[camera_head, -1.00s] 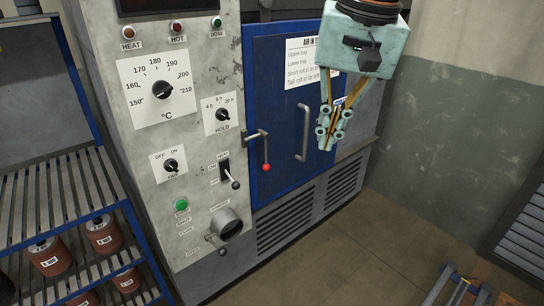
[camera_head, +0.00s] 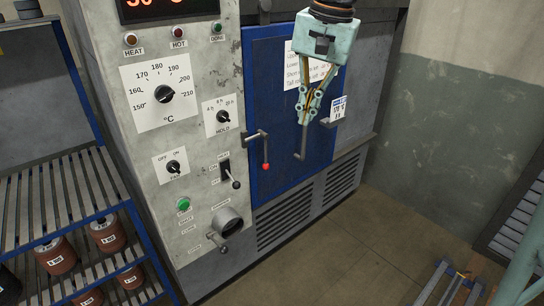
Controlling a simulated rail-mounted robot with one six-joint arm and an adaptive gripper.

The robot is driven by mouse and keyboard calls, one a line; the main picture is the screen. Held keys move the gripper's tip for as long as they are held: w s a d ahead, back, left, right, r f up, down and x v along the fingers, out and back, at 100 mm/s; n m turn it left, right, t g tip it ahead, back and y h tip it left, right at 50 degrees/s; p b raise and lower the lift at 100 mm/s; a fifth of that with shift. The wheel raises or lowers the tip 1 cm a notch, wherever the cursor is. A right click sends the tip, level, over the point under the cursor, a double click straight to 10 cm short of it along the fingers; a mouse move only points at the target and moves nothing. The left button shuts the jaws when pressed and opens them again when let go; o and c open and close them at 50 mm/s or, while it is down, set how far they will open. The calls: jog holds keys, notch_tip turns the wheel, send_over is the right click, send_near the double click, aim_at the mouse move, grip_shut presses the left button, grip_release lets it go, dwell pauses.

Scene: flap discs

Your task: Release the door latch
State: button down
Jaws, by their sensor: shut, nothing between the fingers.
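The blue oven door (camera_head: 275,80) looks closed. A latch lever (camera_head: 264,146) with a red ball end sits at the door's left edge; its arm runs out to the right and then hangs down. A grey vertical door handle (camera_head: 301,145) is right of the latch, its upper part hidden behind my gripper. My gripper (camera_head: 304,121) is shut and empty, pointing down in front of the handle, to the right of and above the red ball. I cannot tell whether it touches the handle.
A shelf rack (camera_head: 70,190) with several red-brown rolls is at far left. The floor (camera_head: 330,245) in front is clear; a blue frame (camera_head: 450,285) lies lower right.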

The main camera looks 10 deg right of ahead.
jog(key=w+f+m+g+p, duration=0.1)
jog(key=w+f+m+p, duration=0.35)
jog(key=w, duration=1.25)
jog(key=w+d+f+m+y+p, duration=0.1)
jog(key=w+f+p, duration=0.3)
jog(key=w+f, duration=0.9)
jog(key=shift+w+d+f+m+g+y+p, duration=0.15)
jog(key=shift+d+f+m+g+y+p, duration=0.4)
jog(key=shift+f, duration=1.25)
jog(key=shift+d+f+h, duration=0.1)
jog(key=shift+h, duration=0.15)
jog(key=s+a+x, duration=0.1)
jog(key=a+x, duration=0.1)
jog(key=x, duration=1)
jog(key=shift+a, duration=0.3)
